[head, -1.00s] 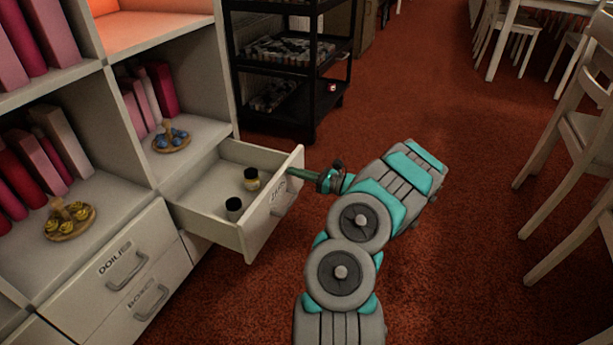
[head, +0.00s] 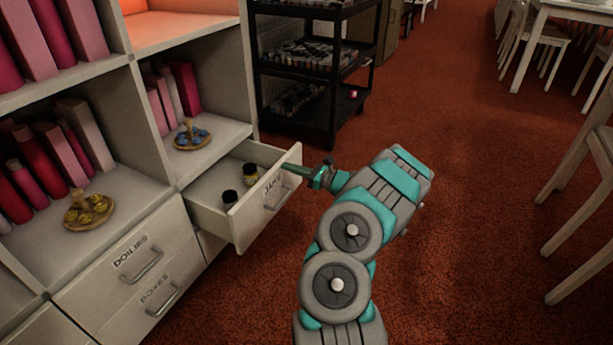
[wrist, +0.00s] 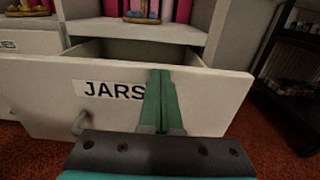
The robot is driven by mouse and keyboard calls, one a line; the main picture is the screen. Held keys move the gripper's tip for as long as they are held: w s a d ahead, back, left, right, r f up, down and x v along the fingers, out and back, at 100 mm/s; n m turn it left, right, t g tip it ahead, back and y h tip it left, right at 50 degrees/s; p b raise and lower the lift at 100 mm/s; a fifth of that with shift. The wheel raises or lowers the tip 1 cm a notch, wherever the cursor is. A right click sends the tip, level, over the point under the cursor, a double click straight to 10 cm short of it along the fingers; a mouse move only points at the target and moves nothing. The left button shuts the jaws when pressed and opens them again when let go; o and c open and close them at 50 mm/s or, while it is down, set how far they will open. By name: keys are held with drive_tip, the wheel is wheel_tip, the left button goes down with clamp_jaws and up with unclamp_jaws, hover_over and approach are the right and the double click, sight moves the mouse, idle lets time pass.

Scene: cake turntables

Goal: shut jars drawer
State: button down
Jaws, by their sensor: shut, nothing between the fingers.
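The jars drawer (head: 266,209) is partly open, sticking out of the white shelf unit. Its front, labelled JARS, also fills much of the wrist view (wrist: 212,97), with its handle (wrist: 80,123) at the lower left. Two small dark-lidded jars stand inside, one with a yellowish label (head: 250,175) and one nearer the front (head: 229,198). My gripper (head: 283,167) is shut and empty, its green fingers at the upper right part of the drawer front. In the wrist view the fingertips (wrist: 160,76) overlap the front just right of the label and appear to touch it.
Shut doilies (head: 140,260) and boxes (head: 160,290) drawers lie left of the jars drawer. A black cart (head: 322,120) stands behind. White chairs (head: 575,170) stand at right. Red carpet between is clear.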

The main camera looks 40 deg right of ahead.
drive_tip(key=b+x, duration=0.4)
drive_tip(key=x, duration=1.3)
drive_tip(key=shift+w+a+b, duration=0.25)
drive_tip(key=shift+w+b, duration=0.05)
drive_tip(key=shift+b, duration=0.1)
drive_tip(key=shift+w+a, duration=0.2)
drive_tip(key=shift+w, duration=0.35)
drive_tip(key=shift+w+r, duration=0.1)
drive_tip(key=shift+r, duration=0.05)
drive_tip(key=shift+r, duration=0.1)
